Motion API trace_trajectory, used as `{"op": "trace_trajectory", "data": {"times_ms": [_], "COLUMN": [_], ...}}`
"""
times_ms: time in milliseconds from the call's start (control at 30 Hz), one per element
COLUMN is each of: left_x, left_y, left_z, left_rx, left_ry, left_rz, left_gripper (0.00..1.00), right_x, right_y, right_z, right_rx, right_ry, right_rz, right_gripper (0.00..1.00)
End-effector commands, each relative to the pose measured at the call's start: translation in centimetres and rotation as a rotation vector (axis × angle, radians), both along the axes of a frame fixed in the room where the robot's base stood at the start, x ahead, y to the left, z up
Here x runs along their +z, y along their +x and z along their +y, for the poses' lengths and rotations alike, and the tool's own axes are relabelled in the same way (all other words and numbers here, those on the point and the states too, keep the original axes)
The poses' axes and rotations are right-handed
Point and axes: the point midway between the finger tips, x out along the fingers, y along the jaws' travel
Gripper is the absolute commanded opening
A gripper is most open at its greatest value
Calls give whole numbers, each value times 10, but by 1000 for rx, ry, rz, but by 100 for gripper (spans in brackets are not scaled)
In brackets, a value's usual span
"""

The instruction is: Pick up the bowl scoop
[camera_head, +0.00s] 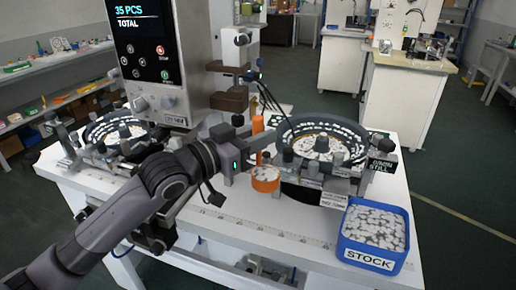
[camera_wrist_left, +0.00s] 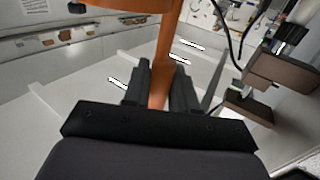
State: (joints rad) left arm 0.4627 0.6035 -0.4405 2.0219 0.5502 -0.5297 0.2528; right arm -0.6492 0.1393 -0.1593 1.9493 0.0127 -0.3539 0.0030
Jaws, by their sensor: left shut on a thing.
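The orange bowl scoop (camera_head: 265,184) is upright at the middle of the white table, in front of the right round feeder bowl. Its cup holds small white pieces and its handle rises above the cup. My left gripper (camera_head: 246,152) reaches in from the left and is shut on the handle. In the left wrist view the orange handle (camera_wrist_left: 158,88) stands between the two dark fingers, and a wider orange part shows at the top edge. I cannot tell whether the cup touches the table. My right gripper is not in view.
A blue STOCK bin (camera_head: 374,238) full of white pieces sits at the table's front right. The right feeder bowl (camera_head: 318,128) is close beside the scoop; another feeder (camera_head: 118,124) is at left. A tall counter machine (camera_head: 150,65) stands behind.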

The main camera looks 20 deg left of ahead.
Motion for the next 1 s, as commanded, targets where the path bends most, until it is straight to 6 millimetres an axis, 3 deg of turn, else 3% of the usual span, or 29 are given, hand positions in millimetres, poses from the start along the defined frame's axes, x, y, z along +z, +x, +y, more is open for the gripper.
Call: {"op": "trace_trajectory", "data": {"times_ms": [500, 1000], "left_x": [48, 69], "left_y": [0, 0], "left_z": [0, 0], "left_rx": [-1, -1], "left_ry": [0, -1], "left_rz": [-2, -1], "left_gripper": [0, 0], "right_x": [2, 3], "right_y": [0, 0], "right_z": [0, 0], "right_rx": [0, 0], "right_ry": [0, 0], "right_rz": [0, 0], "right_gripper": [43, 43]}}
